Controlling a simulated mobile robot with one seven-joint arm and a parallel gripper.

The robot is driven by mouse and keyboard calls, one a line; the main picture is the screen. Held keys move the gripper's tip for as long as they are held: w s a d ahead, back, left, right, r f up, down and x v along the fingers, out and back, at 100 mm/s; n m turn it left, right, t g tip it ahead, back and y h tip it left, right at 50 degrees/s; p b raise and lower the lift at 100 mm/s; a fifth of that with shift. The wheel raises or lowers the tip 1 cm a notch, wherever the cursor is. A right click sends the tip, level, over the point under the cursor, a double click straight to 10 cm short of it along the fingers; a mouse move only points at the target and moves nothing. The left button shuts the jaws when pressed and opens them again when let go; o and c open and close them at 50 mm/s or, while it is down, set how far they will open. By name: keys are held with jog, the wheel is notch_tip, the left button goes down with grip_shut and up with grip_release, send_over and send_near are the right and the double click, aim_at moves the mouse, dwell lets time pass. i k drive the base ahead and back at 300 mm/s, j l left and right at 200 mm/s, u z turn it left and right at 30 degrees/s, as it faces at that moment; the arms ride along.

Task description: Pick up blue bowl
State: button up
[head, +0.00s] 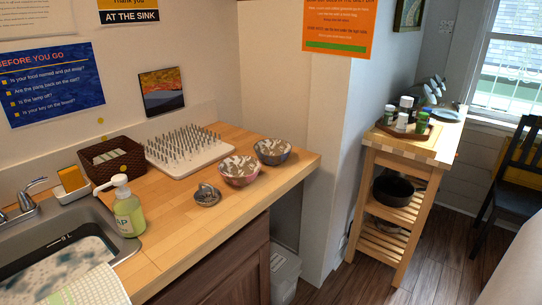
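Two patterned bowls sit side by side near the right end of the wooden counter (190,215). The farther right one, the blue bowl (273,152), looks blue-grey outside with a pale floral pattern inside. The nearer left one, a pinkish bowl (239,171), stands close beside it and seems to touch or slightly overlap it in view. Both are upright and look empty. My gripper is not in view.
A metal sink strainer (206,195) lies left of the bowls. A white spiked drying rack (187,150) stands behind them. A soap bottle (128,212) is by the sink (60,265). A wooden cart (407,165) stands right, past a wall corner.

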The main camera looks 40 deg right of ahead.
aim_at(272, 151)
jog(key=z, duration=1.7)
jog(key=i+j, duration=0.2)
jog(key=i+j+z, duration=0.1)
jog(key=j, duration=0.3)
jog(key=i+j, duration=0.25)
